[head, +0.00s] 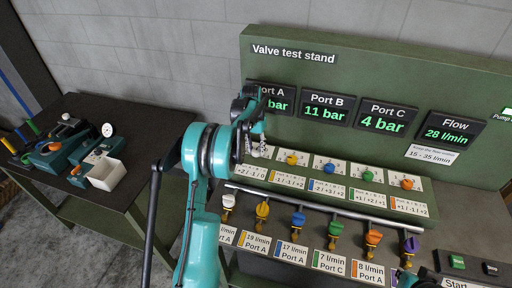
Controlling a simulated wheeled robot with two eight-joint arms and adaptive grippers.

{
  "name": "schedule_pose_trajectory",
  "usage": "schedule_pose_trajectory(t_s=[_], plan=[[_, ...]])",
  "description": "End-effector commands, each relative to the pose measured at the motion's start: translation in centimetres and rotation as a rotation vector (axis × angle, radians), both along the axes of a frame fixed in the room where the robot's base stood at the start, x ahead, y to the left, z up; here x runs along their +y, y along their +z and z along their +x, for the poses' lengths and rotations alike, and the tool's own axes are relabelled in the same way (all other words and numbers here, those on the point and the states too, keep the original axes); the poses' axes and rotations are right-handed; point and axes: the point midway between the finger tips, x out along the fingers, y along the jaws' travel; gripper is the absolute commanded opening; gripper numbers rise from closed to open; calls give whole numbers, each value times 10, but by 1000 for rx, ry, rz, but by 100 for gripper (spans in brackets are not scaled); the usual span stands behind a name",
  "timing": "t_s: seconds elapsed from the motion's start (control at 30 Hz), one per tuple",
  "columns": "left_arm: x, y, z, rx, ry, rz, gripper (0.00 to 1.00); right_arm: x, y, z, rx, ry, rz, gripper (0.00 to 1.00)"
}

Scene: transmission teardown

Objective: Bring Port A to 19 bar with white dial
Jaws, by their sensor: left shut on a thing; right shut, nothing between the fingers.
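The white dial (257,153) is the leftmost in the upper row of dials on the valve test stand. My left gripper (256,140) reaches down over it and is shut on it, hiding much of it. The Port A display (282,103) is partly covered by my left gripper; "bar" shows, but its number is hidden. My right gripper (406,279) shows only in part at the bottom edge, right of centre, away from the white dial. It is shut and empty.
The Port B display (325,112) reads 11 bar, the Port C display (382,123) 4 bar, and the Flow display (447,133) 28 l/min. A note gives 15-35 l/min. Several coloured levers line the lower row, including a yellow lever (262,211). A dark side table (140,150) holds parts.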

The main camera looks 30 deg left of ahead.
Motion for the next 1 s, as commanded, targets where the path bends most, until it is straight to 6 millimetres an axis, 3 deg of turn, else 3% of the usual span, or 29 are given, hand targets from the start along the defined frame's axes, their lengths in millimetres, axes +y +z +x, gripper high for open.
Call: schedule_pose_trajectory(t_s=[0.7, 0.73, 0.8, 1.0], plan=[[0, 0, 0, 1, -75, 1, 6, 0, 2, 0, 0, 0, 0, 0], [0, 0, 0, 1, -75, 1, 40, 0, 2, 0, 0, 0, 0, 0], [0, 0, 0, 1, -75, 1, 56, 0, 2, 0, 0, 0, 0, 0], [0, 0, 0, 1, -75, 0, 56, 0, 2, 0, 0, 0, 0, 0]])
